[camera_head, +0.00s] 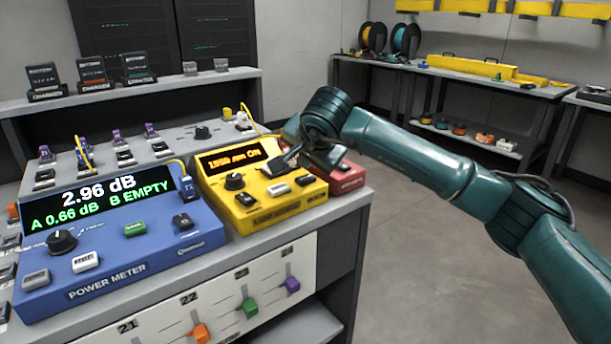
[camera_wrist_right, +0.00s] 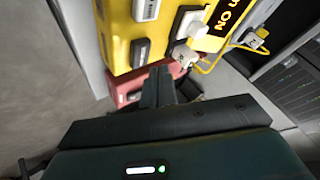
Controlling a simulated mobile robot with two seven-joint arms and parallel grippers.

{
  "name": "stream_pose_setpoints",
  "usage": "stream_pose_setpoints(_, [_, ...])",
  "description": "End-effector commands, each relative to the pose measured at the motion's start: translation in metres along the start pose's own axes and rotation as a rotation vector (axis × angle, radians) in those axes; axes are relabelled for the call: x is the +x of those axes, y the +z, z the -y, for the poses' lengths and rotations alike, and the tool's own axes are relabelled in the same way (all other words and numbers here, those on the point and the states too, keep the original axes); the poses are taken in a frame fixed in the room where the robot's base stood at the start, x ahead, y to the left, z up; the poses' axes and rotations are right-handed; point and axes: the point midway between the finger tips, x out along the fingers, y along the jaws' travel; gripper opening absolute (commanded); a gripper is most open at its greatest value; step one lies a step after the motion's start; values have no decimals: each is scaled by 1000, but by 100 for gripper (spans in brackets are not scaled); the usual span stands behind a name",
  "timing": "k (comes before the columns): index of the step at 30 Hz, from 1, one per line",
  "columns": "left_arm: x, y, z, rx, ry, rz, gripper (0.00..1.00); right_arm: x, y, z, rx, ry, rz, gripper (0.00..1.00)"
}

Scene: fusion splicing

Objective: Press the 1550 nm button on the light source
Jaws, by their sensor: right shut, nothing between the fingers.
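The light source is the yellow box (camera_head: 262,213) on the bench, with an orange lit display (camera_head: 233,158) that appears to read 1550 nm ON. Its front panel has a black knob (camera_head: 234,181), a grey button (camera_head: 246,198), a white button (camera_head: 279,189) and a dark button (camera_head: 305,180); their labels are too small to read. My right gripper (camera_head: 284,162) is shut and empty, over the right back part of the yellow box. In the right wrist view its fingers (camera_wrist_right: 158,88) point toward the yellow box (camera_wrist_right: 118,30); contact cannot be told. My left gripper is out of view.
A blue power meter (camera_head: 110,270) stands left of the yellow box, reading 2.96 dB. A red device (camera_head: 345,178) sits close on the right, partly behind my arm. A yellow cable (camera_head: 250,122) runs behind. Floor to the right is clear.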

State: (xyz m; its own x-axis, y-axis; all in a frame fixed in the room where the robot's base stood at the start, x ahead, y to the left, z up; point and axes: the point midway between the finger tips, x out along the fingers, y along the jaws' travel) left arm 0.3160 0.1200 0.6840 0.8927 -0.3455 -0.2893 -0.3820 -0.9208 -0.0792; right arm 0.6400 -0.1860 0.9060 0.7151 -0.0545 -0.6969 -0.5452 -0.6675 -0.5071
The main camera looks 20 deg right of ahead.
Motion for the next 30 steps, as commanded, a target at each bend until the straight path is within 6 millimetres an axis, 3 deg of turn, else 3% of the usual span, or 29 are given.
stream_pose_setpoints(12, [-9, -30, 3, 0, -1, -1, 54, -30, -22, 22, 0, 1, -1, 0])
stream_pose_setpoints(30, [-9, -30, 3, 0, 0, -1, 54, -31, -22, 22, 0, 0, 0, 0])
